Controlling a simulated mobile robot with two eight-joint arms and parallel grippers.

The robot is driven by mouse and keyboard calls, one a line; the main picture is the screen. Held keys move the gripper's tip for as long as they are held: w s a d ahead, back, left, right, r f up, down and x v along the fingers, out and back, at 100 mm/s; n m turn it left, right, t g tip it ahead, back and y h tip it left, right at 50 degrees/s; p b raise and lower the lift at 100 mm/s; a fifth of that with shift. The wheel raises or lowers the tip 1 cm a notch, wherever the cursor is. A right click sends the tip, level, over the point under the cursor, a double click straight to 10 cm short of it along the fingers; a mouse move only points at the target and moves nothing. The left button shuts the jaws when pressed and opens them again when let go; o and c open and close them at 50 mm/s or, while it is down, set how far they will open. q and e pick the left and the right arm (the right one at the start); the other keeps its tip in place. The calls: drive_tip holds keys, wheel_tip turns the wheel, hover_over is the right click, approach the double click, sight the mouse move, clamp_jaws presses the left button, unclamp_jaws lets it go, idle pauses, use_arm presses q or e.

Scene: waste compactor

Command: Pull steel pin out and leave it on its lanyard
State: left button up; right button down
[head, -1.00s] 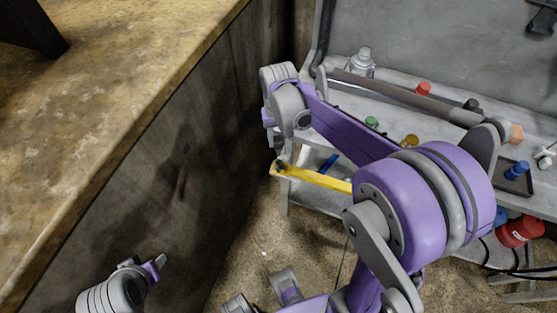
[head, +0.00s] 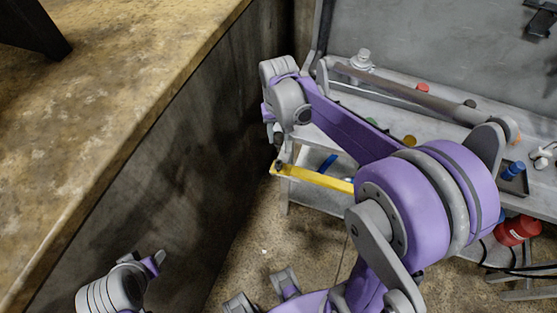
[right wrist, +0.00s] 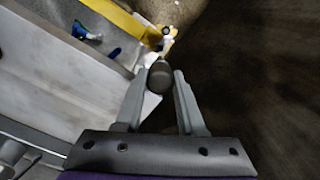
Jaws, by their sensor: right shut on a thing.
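My right gripper (right wrist: 160,90) has its two grey fingers closed around a dark, rounded piece (right wrist: 160,77), which looks like the head of the steel pin. The pin's shaft and its lanyard cannot be made out. Just beyond the fingertips is the end of a yellow bar (right wrist: 130,22) with small pale fittings. In the head view my right gripper (head: 276,135) is mostly hidden behind its wrist, just above the dark-tipped end of the yellow bar (head: 315,178). My left gripper (head: 155,262) is at the lower left, away from the bar; its jaw gap is not clear.
A grey bench (head: 435,125) at the right holds a clear bottle (head: 361,60), coloured caps and a dark tray (head: 512,180). A red canister (head: 517,230) stands below. A worn, brown-topped block (head: 110,110) with a dark side wall fills the left. Open floor lies between.

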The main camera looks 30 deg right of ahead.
drive_tip(key=shift+r+p, duration=1.45)
drive_tip(key=shift+r, duration=1.2)
use_arm(q)
drive_tip(key=r, duration=0.2)
drive_tip(key=w+r, duration=0.1)
drive_tip(key=r, duration=0.1)
drive_tip(key=shift+w, duration=0.1)
use_arm(e)
drive_tip(key=shift+d, duration=0.1)
use_arm(q)
drive_tip(key=shift+f, duration=0.25)
use_arm(e)
drive_tip(key=w+d, duration=0.2)
drive_tip(key=d, duration=1)
drive_tip(key=shift+w+d, duration=0.3)
drive_tip(key=shift+w, duration=0.1)
use_arm(q)
drive_tip(key=shift+f, duration=0.1)
use_arm(e)
drive_tip(key=shift+f, duration=0.2)
drive_tip(key=shift+f+b, duration=0.35)
drive_tip(key=shift+b, duration=0.1)
use_arm(q)
drive_tip(key=shift+s+f, duration=0.25)
